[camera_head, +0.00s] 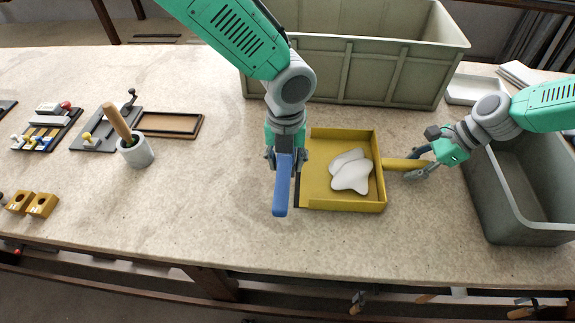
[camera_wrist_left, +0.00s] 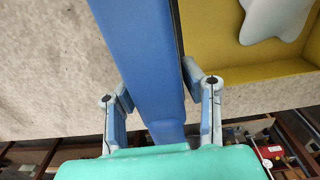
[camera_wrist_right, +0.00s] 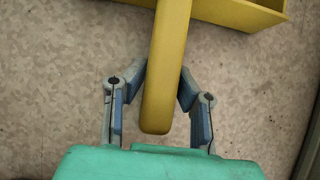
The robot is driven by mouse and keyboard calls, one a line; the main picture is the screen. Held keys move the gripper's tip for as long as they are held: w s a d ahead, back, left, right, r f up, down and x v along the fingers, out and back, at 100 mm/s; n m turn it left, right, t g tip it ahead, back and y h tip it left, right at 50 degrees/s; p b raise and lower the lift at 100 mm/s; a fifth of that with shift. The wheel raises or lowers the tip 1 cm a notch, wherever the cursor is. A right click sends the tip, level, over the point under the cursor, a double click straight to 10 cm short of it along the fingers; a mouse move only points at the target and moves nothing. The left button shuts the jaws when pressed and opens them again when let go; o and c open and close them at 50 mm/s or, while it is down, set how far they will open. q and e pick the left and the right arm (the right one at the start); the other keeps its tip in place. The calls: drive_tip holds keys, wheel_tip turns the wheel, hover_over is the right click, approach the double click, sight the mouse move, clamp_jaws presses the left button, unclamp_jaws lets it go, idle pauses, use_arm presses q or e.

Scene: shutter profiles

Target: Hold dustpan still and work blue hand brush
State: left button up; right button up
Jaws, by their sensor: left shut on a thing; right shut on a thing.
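My right gripper (camera_head: 420,168) is shut on that handle, which also shows between the fingers in the right wrist view (camera_wrist_right: 160,80). The blue hand brush (camera_head: 281,190) is at the dustpan's left open edge. My left gripper (camera_head: 285,158) is shut on the brush from above; the brush also fills the middle of the left wrist view (camera_wrist_left: 140,60). The brush's bristles are mostly hidden; a dark strip shows beside the pan edge.
A large grey-green crate (camera_head: 370,68) stands behind the dustpan. A grey bin (camera_head: 520,205) stands at the right, close to my right arm. A mortar with pestle (camera_head: 135,152), a tray (camera_head: 168,125) and yellow blocks (camera_head: 41,205) lie left. The table in front is clear.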

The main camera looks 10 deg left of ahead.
use_arm(q)
drive_tip(key=shift+r, duration=0.1)
idle(0.3)
use_arm(e)
drive_tip(key=o, duration=1.1)
drive_tip(key=shift+c, duration=0.2)
use_arm(q)
wheel_tip(320, 180, up, 5)
drive_tip(key=p, duration=0.5)
use_arm(e)
drive_tip(key=v, duration=0.6)
drive_tip(key=shift+r, duration=0.3)
use_arm(q)
drive_tip(key=shift+r, duration=0.2)
use_arm(e)
drive_tip(key=shift+d+r, duration=0.2)
drive_tip(key=shift+d, duration=0.05)
use_arm(q)
drive_tip(key=shift+f, duration=0.1)
use_arm(e)
drive_tip(key=shift+f, duration=0.1)
